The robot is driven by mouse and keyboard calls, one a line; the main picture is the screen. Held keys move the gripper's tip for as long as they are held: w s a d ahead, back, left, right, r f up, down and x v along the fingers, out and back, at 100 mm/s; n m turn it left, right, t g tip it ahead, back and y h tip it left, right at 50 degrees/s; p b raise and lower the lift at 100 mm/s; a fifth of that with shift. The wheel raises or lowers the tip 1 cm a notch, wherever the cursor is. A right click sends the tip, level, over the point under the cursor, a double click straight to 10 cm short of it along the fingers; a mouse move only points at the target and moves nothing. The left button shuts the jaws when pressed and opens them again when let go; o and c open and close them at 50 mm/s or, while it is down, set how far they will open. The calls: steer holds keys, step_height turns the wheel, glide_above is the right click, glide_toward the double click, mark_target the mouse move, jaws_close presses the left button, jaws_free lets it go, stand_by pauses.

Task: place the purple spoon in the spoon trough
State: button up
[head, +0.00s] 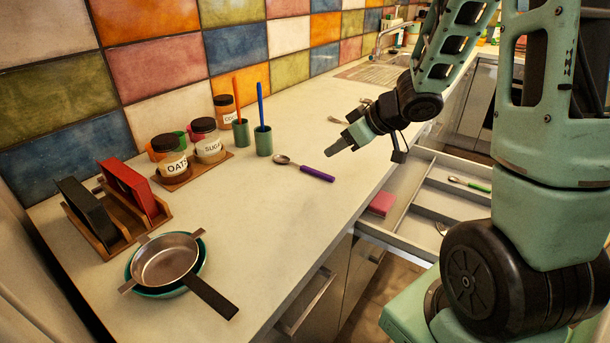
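The purple spoon (316,174) lies on the counter, its metal bowl toward the left and its purple handle toward the right. My gripper (337,146) is above the counter, up and to the right of the handle in the picture and apart from it. It holds no spoon; its fingers are seen from the side, so their gap is unclear. An open drawer (408,224) with dividers sits below the counter edge at right. A green-handled spoon (471,185) lies in its far compartment, which looks like the spoon trough.
A pink block (381,203) and a partly hidden metal utensil (441,228) lie in other drawer compartments. Green cups (264,141), labelled jars (169,157), a book rack (130,215) and a pan (166,262) stand on the left. The counter's front middle is clear.

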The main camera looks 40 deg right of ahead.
steer(key=b, duration=0.2)
glide_toward(306, 167)
steer(key=shift+x, duration=1.25)
steer(key=b+x, duration=0.1)
steer(key=x, duration=0.4)
steer(key=shift+w, duration=0.1)
jaws_close()
